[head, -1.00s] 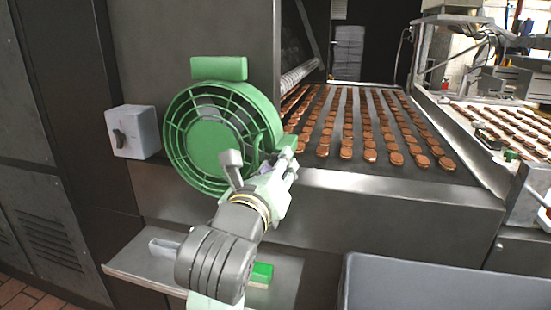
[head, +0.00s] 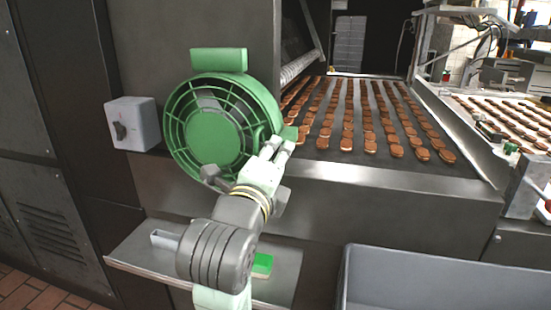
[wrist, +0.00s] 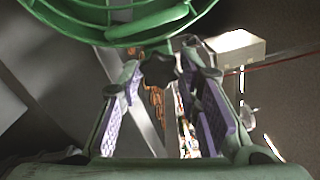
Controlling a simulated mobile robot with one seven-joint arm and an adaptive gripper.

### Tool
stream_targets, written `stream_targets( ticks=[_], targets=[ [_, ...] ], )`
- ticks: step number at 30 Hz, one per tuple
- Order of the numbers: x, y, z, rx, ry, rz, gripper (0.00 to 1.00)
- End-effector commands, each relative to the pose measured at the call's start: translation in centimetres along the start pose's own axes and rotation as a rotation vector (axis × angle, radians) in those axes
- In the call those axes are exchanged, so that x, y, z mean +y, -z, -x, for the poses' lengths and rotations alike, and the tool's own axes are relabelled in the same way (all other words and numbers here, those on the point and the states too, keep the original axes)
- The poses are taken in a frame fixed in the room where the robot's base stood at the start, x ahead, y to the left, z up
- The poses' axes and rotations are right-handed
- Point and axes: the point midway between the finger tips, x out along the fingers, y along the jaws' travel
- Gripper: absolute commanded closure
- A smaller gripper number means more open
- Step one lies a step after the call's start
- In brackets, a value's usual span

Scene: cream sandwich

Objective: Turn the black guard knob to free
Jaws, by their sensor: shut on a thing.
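The green round guard (head: 213,140) with its wire grille stands at the left end of the conveyor; its rim also shows at the top of the wrist view (wrist: 120,28). The black guard knob (wrist: 158,68) is a dark lobed knob just below that rim in the wrist view, between my fingertips. In the head view I cannot make the knob out behind my gripper. My gripper (head: 279,145) is at the guard's lower right edge, its fingers closed on the knob with purple pads facing each other.
A grey switch box (head: 133,123) with a black rotary handle is on the wall left of the guard. Rows of brown biscuits lie on the conveyor (head: 400,172) to the right. A green block (head: 262,264) lies on the metal shelf (head: 135,256) below; a grey bin (head: 420,280) stands lower right.

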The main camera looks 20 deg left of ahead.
Motion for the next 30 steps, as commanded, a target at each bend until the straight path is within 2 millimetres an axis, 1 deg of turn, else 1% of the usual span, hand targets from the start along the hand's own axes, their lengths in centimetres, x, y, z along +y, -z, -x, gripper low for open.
stream_targets(
  ticks=[6, 20, 21, 24, 30],
  targets=[
    [-0.04, 0.0, -0.03, 0.001, 0.001, 0.052, 0.97],
    [-0.05, -0.01, -0.03, 0.0, 0.001, 0.063, 0.97],
    [-0.05, -0.01, -0.03, 0.0, 0.001, 0.063, 0.68],
    [-0.04, 0.0, -0.03, 0.0, 0.001, 0.063, 0.61],
    [-0.02, 0.0, -0.01, 0.0, 0.0, 0.062, 0.6]
  ],
)
